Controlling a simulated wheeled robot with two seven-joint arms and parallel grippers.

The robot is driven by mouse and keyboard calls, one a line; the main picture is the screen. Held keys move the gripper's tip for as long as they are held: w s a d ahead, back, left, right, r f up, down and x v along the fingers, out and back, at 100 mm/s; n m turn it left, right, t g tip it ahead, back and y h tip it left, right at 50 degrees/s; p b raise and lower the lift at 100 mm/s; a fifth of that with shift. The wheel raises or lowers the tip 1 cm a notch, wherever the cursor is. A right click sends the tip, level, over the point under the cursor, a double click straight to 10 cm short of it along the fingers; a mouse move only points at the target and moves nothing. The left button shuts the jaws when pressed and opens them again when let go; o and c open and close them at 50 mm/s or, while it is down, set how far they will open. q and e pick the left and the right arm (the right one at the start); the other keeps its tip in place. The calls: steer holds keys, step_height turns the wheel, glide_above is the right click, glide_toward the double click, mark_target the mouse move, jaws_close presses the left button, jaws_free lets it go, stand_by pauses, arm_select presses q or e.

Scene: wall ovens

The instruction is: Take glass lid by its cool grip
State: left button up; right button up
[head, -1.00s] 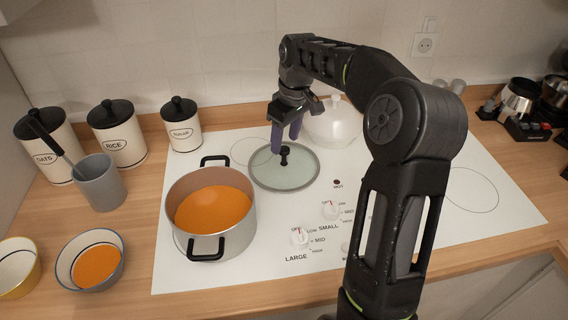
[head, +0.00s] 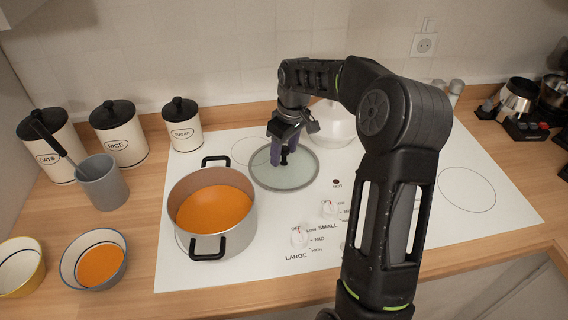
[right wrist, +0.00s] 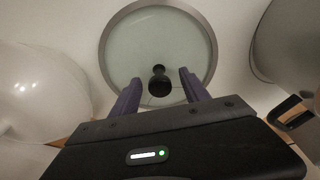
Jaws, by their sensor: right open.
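The glass lid (head: 296,177) is round with a grey rim and lies flat on the white cooktop, right of the pot. It also shows in the right wrist view (right wrist: 133,58). Its black knob (right wrist: 159,82) stands at its middle. My right gripper (head: 280,158) is over the lid with its purple fingers pointing down at the knob. In the right wrist view, the open fingers (right wrist: 159,88) stand one on each side of the knob with gaps between; I see no contact. In the head view the fingers partly hide the knob. My left gripper is not in view.
A pot (head: 181,229) of orange soup stands close left of the lid. A rounded, translucent white vessel (head: 334,124) stands behind and right of it. Canisters (head: 183,127), a grey utensil cup (head: 104,184) and bowls (head: 69,267) are at the left. The cooktop's right part (head: 468,205) is clear.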

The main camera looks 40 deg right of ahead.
steer(key=shift+c, duration=0.5)
jaws_close()
stand_by(1.0)
